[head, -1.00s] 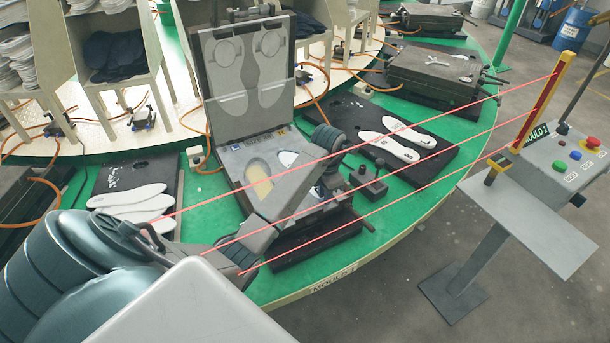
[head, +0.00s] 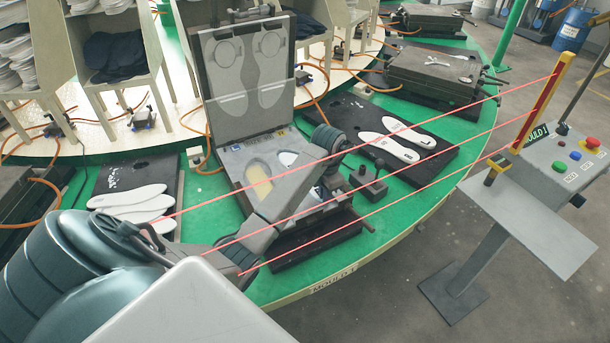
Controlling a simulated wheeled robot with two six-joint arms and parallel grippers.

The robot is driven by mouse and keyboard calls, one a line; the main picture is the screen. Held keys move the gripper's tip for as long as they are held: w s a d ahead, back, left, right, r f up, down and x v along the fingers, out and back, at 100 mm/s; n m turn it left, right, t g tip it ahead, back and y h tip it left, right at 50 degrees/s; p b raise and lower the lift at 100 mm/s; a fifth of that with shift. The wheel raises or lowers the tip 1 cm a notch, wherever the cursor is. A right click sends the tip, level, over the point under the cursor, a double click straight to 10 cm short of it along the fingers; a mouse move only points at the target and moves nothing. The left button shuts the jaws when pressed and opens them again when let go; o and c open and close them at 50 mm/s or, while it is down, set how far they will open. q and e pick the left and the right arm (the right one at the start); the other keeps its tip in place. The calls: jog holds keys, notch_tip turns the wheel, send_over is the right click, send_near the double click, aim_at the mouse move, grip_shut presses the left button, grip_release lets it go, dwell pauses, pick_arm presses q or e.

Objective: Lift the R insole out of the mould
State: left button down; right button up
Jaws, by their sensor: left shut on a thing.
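The open mould (head: 228,158) stands on the green carousel, its grey lid (head: 243,75) upright behind it. A yellowish shape (head: 258,176) lies in its left cavity. The white R insole (head: 288,158) shows in the right cavity area, partly hidden by my left arm. My left gripper (head: 331,178) is over the right side of the mould, shut on the R insole; its fingertips and the grip are mostly hidden behind my arm. I cannot tell whether the insole is clear of the cavity. My right gripper is not in view.
White insoles lie on dark boards at the left (head: 130,197) and right (head: 400,137). Red beams run across my arm to a yellow post (head: 543,100). A control box (head: 568,165) stands at right. A closed mould (head: 435,68) sits behind.

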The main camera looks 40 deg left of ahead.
pick_arm(q)
jog(key=shift+r, duration=0.1)
jog(key=shift+r+p, duration=1.8)
jog(key=shift+r, duration=0.6)
